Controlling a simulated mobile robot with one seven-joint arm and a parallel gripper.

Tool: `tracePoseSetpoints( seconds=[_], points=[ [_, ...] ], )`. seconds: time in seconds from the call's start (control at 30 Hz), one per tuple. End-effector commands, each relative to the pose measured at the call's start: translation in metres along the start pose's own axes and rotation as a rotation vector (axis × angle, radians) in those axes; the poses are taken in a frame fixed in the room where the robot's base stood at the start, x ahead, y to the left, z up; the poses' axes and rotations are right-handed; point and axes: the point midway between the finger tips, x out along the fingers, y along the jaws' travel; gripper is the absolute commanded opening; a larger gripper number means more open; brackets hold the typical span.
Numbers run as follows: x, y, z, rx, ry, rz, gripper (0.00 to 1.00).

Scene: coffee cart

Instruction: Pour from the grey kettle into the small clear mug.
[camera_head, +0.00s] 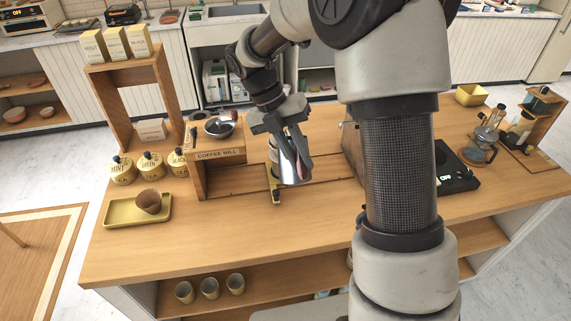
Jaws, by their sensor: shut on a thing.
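My gripper (301,158) is above the middle of the wooden cart, fingers pointing down, shut on a shiny grey metal vessel (292,176). This looks like the grey kettle; its handle is mostly covered by the fingers and I cannot make out its spout. It is close to the yellow-edged recess in the cart top; I cannot tell whether it touches anything. I cannot pick out the small clear mug for sure; part of the cart top is hidden behind my arm. A glass carafe (477,154) stands at the right.
The coffee mill box (219,156) with a bowl (220,126) stands left of my gripper. A black scale (459,180) lies right.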

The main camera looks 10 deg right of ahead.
Motion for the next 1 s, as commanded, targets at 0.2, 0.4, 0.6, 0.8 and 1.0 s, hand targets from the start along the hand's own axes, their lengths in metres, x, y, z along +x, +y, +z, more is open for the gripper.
tracePoseSetpoints(
  seconds=[0.2,0.4,0.6,0.8,1.0],
  points=[
    [-0.001,0.0,0.0,0.0,-0.001,0.0,0.0],
    [-0.001,0.0,0.0,0.0,-0.001,0.0,0.0],
    [-0.005,-0.002,0.0,0.0,-0.001,0.0,0.0],
    [-0.018,-0.009,-0.002,0.0,-0.001,0.0,0.0],
    [-0.028,-0.013,-0.002,0.001,-0.002,0.001,0.0]
  ],
)
